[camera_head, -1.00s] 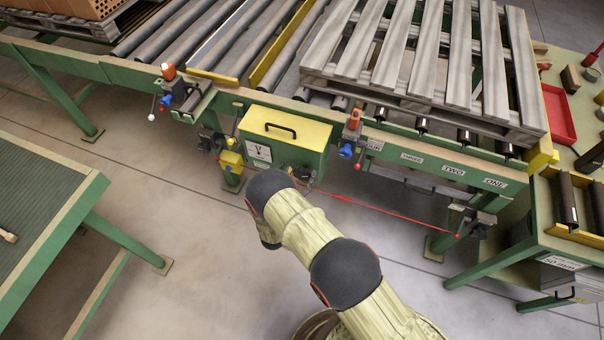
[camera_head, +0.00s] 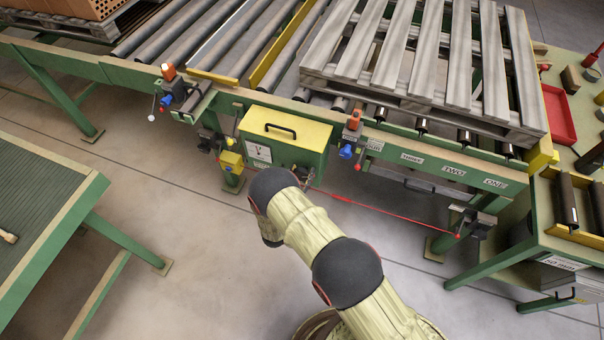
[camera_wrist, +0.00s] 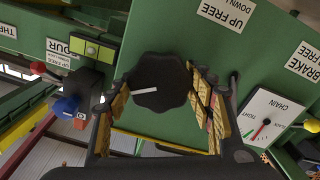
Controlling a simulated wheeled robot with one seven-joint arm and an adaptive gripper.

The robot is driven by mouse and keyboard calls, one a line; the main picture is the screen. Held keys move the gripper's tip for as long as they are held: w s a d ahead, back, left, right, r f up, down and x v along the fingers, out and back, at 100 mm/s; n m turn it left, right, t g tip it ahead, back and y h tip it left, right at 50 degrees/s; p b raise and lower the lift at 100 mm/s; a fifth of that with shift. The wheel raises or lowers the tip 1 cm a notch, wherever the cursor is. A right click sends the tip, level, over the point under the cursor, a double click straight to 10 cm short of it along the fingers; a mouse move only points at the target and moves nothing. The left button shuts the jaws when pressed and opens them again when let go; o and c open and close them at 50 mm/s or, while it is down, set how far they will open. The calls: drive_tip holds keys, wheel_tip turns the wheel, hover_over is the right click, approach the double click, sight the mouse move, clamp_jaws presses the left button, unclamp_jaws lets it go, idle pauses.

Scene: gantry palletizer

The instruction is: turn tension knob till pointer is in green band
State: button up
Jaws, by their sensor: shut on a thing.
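The tension knob (camera_wrist: 160,84) is black with a white line and sits on a green box face in the wrist view. My gripper (camera_wrist: 164,95) has its fingers on both sides of the knob and is shut on it. Which mark the pointer tip meets is too small to tell. The gauge also shows in the head view (camera_head: 258,152) on the green box with the yellow lid (camera_head: 285,128); my arm hides the knob there.
A red cord (camera_head: 390,213) runs along the conveyor's side to the right. An orange-topped lever with a blue knob (camera_head: 346,151) stands right of the box. A pallet (camera_head: 425,60) lies on the rollers above. A green table (camera_head: 45,215) is at the left.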

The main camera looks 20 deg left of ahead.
drive_tip(key=shift+c, duration=1.4)
drive_tip(key=shift+m+b, duration=0.3)
drive_tip(key=shift+m, duration=0.1)
drive_tip(key=m+b, duration=0.2)
drive_tip(key=shift+m, duration=0.4)
drive_tip(key=m+b, duration=0.2)
drive_tip(key=m, duration=0.2)
drive_tip(key=shift+d+f+m+b, duration=0.1)
drive_tip(key=shift+d+m+b, duration=0.05)
drive_tip(key=shift+m+b, duration=0.15)
drive_tip(key=m+b, duration=0.2)
drive_tip(key=m, duration=0.2)
drive_tip(key=shift+d+m+b, duration=0.1)
drive_tip(key=shift+m+b, duration=0.2)
drive_tip(key=shift+b, duration=0.1)
drive_tip(key=shift+m+b, duration=1.35)
drive_tip(key=shift+m, duration=0.85)
